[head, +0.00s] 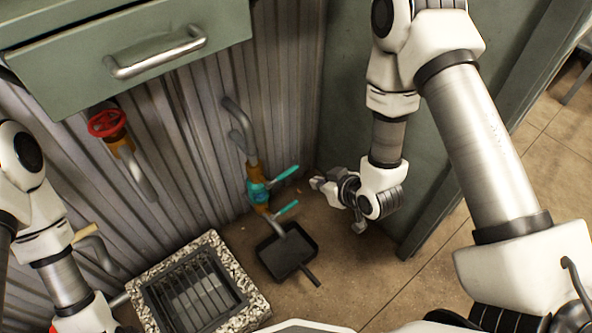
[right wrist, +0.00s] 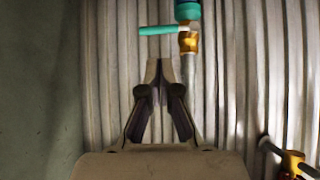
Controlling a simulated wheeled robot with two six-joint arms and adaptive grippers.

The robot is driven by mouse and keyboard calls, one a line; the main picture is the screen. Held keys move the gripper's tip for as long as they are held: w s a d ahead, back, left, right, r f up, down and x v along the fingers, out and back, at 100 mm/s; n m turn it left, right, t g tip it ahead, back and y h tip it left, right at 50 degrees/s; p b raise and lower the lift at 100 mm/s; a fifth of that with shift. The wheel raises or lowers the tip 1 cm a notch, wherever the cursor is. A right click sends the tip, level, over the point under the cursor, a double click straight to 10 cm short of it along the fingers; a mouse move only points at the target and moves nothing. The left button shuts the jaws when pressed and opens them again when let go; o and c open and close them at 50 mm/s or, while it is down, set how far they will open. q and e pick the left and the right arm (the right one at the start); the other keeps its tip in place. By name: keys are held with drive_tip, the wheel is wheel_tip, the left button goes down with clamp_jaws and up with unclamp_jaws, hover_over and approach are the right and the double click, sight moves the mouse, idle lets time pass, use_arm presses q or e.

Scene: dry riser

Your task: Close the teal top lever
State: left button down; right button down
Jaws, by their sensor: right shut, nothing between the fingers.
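The teal top lever (head: 285,173) sticks out to the right from the upper part of the riser valve (head: 257,190), across the pipe's line. A second teal lever (head: 287,208) sticks out below it. My right gripper (head: 318,184) is shut and empty, just right of the top lever and apart from it. In the right wrist view the shut fingertips (right wrist: 160,70) stand below a teal lever (right wrist: 158,30) in the picture, with a gap between. That lever joins a brass fitting (right wrist: 188,42) on the pipe; it looks like the top one. My left gripper is out of view.
A red handwheel valve (head: 107,123) sits on the corrugated wall left of the riser. A black pan (head: 286,254) lies below the riser, beside a stone-edged floor grate (head: 140,308). A green panel (head: 340,100) stands behind my right arm. A drawer (head: 75,62) overhangs upper left.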

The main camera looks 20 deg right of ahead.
wheel_tip(320, 180, up, 2)
drive_tip(key=w+t, duration=0.1)
drive_tip(key=w, duration=0.2)
drive_tip(key=b, duration=0.4)
hover_over(289, 172)
drive_tip(key=s, duration=0.3)
wheel_tip(289, 172, down, 6)
drive_tip(key=r, duration=0.1)
drive_tip(key=shift+n, duration=0.3)
drive_tip(key=f, duration=0.1)
drive_tip(key=f+b, duration=0.1)
drive_tip(key=w+f, duration=0.1)
drive_tip(key=f, duration=0.1)
drive_tip(key=shift+w+d+f+b, duration=0.1)
drive_tip(key=shift+d+b, duration=0.15)
drive_tip(key=shift+b, duration=0.05)
drive_tip(key=shift+y, duration=0.3)
drive_tip(key=shift+d+f+p, duration=0.1)
drive_tip(key=shift+f+p, duration=0.25)
drive_tip(key=shift+f, duration=0.15)
